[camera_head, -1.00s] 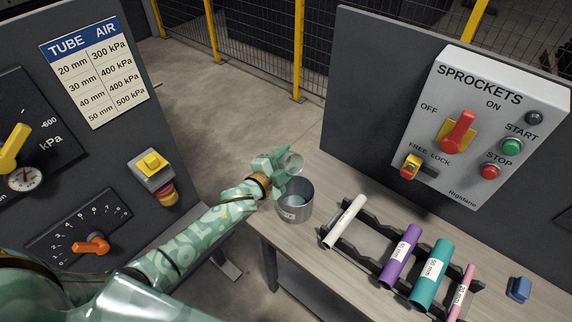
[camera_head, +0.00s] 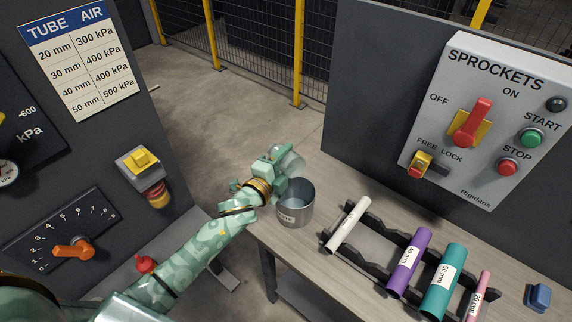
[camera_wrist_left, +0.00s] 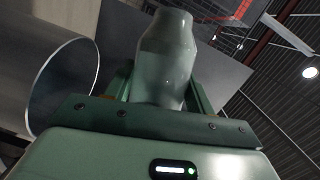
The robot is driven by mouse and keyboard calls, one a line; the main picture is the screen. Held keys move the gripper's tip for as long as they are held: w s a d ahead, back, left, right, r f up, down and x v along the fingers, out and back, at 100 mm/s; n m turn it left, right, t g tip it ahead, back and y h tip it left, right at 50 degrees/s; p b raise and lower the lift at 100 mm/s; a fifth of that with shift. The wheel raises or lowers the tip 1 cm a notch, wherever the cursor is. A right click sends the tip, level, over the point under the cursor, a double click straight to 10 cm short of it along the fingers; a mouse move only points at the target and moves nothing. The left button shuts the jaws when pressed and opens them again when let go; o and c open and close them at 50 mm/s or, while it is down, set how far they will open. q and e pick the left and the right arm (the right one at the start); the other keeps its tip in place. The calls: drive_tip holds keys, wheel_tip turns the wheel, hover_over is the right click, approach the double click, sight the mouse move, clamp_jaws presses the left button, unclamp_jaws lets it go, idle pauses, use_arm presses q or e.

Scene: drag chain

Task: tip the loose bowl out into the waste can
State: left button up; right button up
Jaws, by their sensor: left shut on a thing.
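The loose bowl (camera_head: 292,160) is a small, clear greyish cup-like piece. My left gripper (camera_head: 280,166) is shut on it, just above and behind the rim of the waste can. In the left wrist view the bowl (camera_wrist_left: 167,58) stands between the fingers, smooth and narrowing towards its far end. Its contents cannot be made out. The waste can (camera_head: 296,206) is an open grey metal bucket with a white label, upright on the bench. Its round rim also shows at the left of the wrist view (camera_wrist_left: 36,88), beside the bowl. My right gripper is not in view.
On the bench (camera_head: 330,270), a black rack (camera_head: 380,262) right of the can holds a white tube (camera_head: 348,224), a purple tube (camera_head: 408,262), a teal tube (camera_head: 442,280) and a pink tube (camera_head: 478,296). A blue block (camera_head: 538,296) lies at far right. A sprockets panel (camera_head: 485,125) stands behind.

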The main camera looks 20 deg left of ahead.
use_arm(q)
drive_tip(key=shift+s+d+m+t+h+b, duration=0.15)
drive_tip(key=shift+d+m+t+b, duration=0.15)
drive_tip(key=shift+m+b, duration=0.8)
drive_tip(key=shift+s+d+m+t+h+b, duration=0.15)
drive_tip(key=shift+m+t+b, duration=0.2)
drive_tip(key=shift+m+b, duration=0.7)
drive_tip(key=shift+s+d+m+t+h+b, duration=0.15)
drive_tip(key=shift+d+m+t+b, duration=0.3)
drive_tip(key=shift+b, duration=1.1)
drive_tip(key=shift+s+a+m+b, duration=0.1)
drive_tip(key=shift+m+b, duration=0.55)
drive_tip(key=shift+m, duration=0.05)
drive_tip(key=shift+r+m+h, duration=0.15)
drive_tip(key=shift+m+h, duration=0.1)
drive_tip(key=shift+m, duration=0.05)
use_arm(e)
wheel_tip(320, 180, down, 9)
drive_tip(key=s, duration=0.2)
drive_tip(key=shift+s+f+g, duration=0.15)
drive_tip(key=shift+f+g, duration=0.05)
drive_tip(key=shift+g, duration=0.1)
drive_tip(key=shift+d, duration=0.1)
